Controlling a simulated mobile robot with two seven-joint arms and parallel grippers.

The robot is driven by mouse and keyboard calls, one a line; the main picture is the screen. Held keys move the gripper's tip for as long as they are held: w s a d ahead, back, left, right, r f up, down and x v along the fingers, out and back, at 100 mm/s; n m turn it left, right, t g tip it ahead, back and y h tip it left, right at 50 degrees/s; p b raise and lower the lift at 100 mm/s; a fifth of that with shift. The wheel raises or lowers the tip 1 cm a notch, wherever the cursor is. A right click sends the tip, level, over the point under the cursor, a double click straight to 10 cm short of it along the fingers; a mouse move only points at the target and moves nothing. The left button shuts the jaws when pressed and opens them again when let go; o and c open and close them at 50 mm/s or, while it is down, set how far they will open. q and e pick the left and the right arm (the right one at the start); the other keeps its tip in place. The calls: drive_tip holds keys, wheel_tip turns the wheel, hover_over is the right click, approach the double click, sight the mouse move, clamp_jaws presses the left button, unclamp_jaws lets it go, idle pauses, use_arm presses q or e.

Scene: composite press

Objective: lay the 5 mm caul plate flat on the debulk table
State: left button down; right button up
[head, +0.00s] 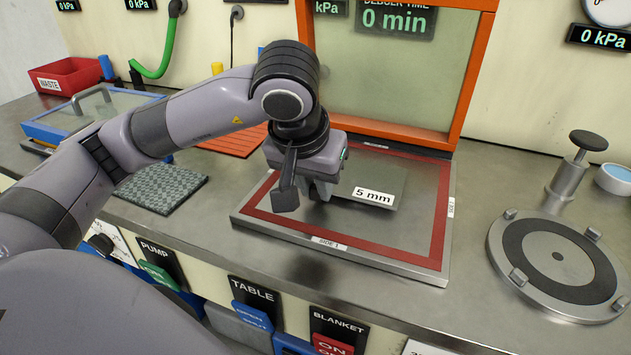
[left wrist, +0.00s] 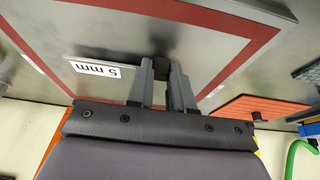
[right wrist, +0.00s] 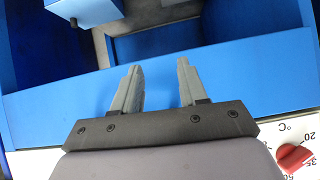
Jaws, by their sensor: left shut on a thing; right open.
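The caul plate (head: 392,182) is a thin grey plate with a white "5 mm" label. It is over the debulk table (head: 300,222), a metal bed with a red border. The plate looks close to level inside the border; I cannot tell whether it touches the bed. My left gripper (head: 320,192) is shut at the plate's left part and hides some of it. In the left wrist view the fingers (left wrist: 164,80) close around a dark block by the plate (left wrist: 115,45). My right gripper (right wrist: 160,75) is open and empty, over blue bins.
An orange-framed lid (head: 390,75) stands open behind the table. A round metal fixture (head: 510,245) is at the right. A grey textured mat (head: 160,188), a blue-framed box (head: 90,118) and a red waste bin (head: 80,75) are at the left. Button panels (head: 252,300) line the front.

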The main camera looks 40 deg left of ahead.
use_arm(q)
drive_tip(key=shift+f+b, duration=0.35)
drive_tip(key=shift+b, duration=0.05)
drive_tip(key=shift+f, duration=0.15)
idle(0.8)
drive_tip(key=c, duration=0.9)
unclamp_jaws()
